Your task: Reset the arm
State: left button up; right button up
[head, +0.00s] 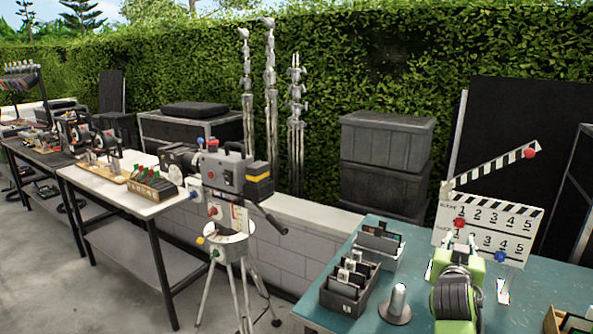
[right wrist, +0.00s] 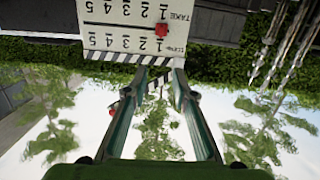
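My right gripper (head: 458,252), green with a dark wrist behind it, is raised over the teal table at the right of the head view. In the right wrist view its two green fingers (right wrist: 158,76) stand apart with nothing between them, so it is open and empty. A white clapperboard (head: 480,219) with numbers stands just beyond it. It also shows, upside down, past the fingertips in the right wrist view (right wrist: 130,27). I cannot tell whether the fingertips touch it. Its striped stick (head: 500,164) is raised. My left gripper is not in view.
The teal table (head: 330,312) also bears a dark box of cards (head: 345,297), a lighter box (head: 378,247) and a grey peg on a round base (head: 397,302). A camera on a tripod (head: 225,175) stands left of it. Stacked grey crates (head: 385,160) are behind.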

jog(key=s+a+f+n+g+y, duration=0.2)
jog(key=s+a+f, duration=0.2)
jog(key=s+f, duration=0.55)
jog(key=s+a+f+n+g+y, duration=0.2)
jog(key=s+a+f+g, duration=0.15)
jog(key=s+f, duration=0.65)
jog(key=s+a+f+n+g+y, duration=0.1)
jog(key=s+a+f+g+y, duration=0.2)
jog(key=s, duration=0.5)
jog(key=s+a+f+n+g, duration=0.1)
jog(key=s+a+f+n, duration=0.15)
jog(key=s+a, duration=0.4)
jog(key=s+a+f+g+y, duration=0.15)
jog(key=s+f, duration=0.25)
jog(key=s, duration=0.6)
notch_tip(320, 180, down, 28)
jog(key=s+g, duration=0.1)
jog(key=s, duration=0.2)
jog(key=s+d+f+g, duration=0.1)
jog(key=s+d+f, duration=0.1)
jog(key=s+f, duration=1.2)
jog(key=shift+s+f+n, duration=0.25)
jog(key=shift+s+n, duration=0.1)
jog(key=shift+s, duration=0.7)
